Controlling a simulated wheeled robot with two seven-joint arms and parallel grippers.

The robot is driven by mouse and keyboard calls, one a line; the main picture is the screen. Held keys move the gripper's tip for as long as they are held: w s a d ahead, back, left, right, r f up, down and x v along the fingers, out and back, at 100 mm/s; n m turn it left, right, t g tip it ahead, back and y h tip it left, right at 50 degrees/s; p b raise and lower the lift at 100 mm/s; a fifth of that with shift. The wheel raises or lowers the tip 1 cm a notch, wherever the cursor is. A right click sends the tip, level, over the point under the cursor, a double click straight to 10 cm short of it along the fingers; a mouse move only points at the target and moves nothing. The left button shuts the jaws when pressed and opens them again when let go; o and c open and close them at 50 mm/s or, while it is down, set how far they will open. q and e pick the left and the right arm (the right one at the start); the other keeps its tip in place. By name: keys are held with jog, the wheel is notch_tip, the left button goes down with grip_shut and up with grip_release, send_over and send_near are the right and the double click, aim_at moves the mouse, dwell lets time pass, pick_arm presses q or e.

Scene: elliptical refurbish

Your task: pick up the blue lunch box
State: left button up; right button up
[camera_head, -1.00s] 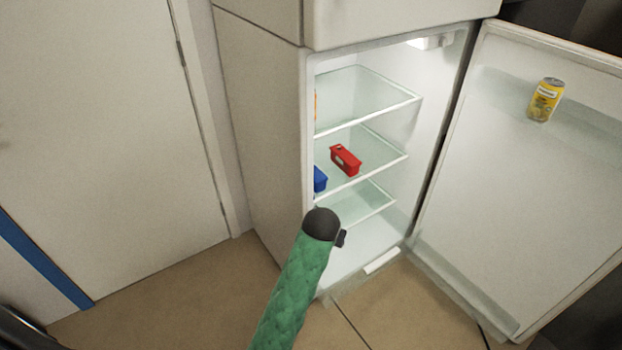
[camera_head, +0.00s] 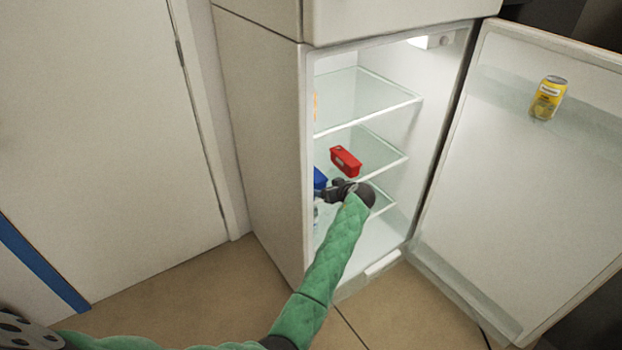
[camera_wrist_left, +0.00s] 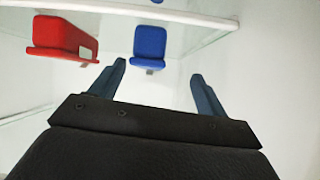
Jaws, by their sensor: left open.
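The blue lunch box (camera_head: 320,179) sits on the middle glass shelf of the open fridge, partly hidden behind the fridge's side wall and my gripper. In the left wrist view the blue lunch box (camera_wrist_left: 150,45) lies ahead of the fingers, in line with the gap between them. My left gripper (camera_head: 325,190) reaches into the fridge near the box. Its two fingers (camera_wrist_left: 158,80) are open and empty, apart from the box. My right gripper is not in view.
A red box (camera_head: 346,161) is on the same shelf, right of the blue one; it also shows in the left wrist view (camera_wrist_left: 65,40). The fridge door (camera_head: 520,170) stands open at right, holding a yellow can (camera_head: 547,98). Shelf edges (camera_head: 375,172) lie close to my gripper.

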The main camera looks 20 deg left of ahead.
aim_at(322, 185)
pick_arm(q)
jog(key=shift+w+f+n+t+y, duration=0.4)
jog(key=shift+w+f+n+y, duration=0.3)
jog(key=shift+w+f, duration=0.55)
jog(key=shift+w+a+f, duration=0.1)
jog(key=shift+p+x, duration=0.3)
jog(key=shift+x, duration=1.15)
jog(key=shift+p+x, duration=0.65)
jog(key=shift+x, duration=1.7)
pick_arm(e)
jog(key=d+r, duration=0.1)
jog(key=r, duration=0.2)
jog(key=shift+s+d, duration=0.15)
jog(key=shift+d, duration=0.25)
pick_arm(q)
jog(key=shift+a, duration=0.1)
jog(key=shift+r, duration=0.25)
jog(key=c, duration=1.3)
jog(key=shift+o, duration=0.2)
jog(key=shift+r, duration=0.1)
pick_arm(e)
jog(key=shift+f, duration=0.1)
